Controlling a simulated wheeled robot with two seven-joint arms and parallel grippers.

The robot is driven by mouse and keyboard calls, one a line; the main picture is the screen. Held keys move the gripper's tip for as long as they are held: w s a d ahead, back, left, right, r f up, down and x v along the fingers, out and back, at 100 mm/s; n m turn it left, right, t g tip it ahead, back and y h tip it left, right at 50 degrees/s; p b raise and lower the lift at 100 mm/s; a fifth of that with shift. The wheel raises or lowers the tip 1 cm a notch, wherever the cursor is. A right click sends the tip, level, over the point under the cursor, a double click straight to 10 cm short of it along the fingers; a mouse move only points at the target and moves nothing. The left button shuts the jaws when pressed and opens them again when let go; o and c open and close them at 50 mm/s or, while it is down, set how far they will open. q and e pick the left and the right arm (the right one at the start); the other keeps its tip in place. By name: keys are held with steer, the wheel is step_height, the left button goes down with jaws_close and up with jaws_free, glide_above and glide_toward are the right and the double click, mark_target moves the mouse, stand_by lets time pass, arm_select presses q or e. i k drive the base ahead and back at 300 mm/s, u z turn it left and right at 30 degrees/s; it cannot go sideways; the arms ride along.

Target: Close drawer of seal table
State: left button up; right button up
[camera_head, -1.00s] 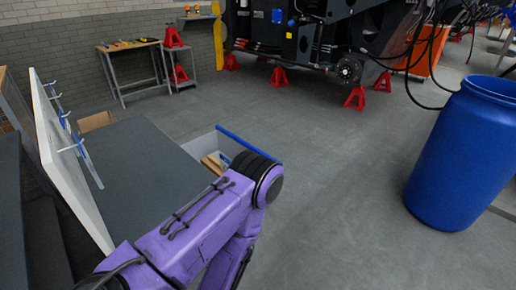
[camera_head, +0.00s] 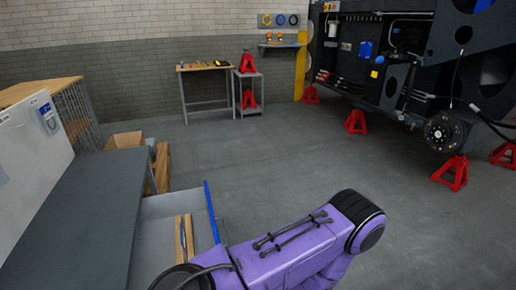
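The seal table (camera_head: 85,215) stands at the left, with a dark grey top and a white back panel (camera_head: 33,172). Its drawer (camera_head: 158,208) is pulled out on the right side, with a blue front edge (camera_head: 212,212). Wooden strips (camera_head: 184,240) lie inside the drawer. A purple arm of mine crosses the lower middle, in front of the near end of the drawer. Its gripper is hidden, and I cannot tell whether it touches the drawer. The other gripper is outside the picture.
Wooden crates (camera_head: 128,140) stand behind the table. A small workbench (camera_head: 205,85) and a stand with red jacks (camera_head: 248,88) are at the back wall. The dark chassis (camera_head: 400,65) rests on red jack stands at the right. The floor in the middle is clear.

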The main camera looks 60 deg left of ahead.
mark_target(157, 249)
steer(key=i, duration=1.1)
steer(key=u, duration=4.35)
steer(key=k, duration=0.55)
steer(key=z, duration=0.65)
steer(key=i, duration=0.4)
steer(key=u, duration=0.15)
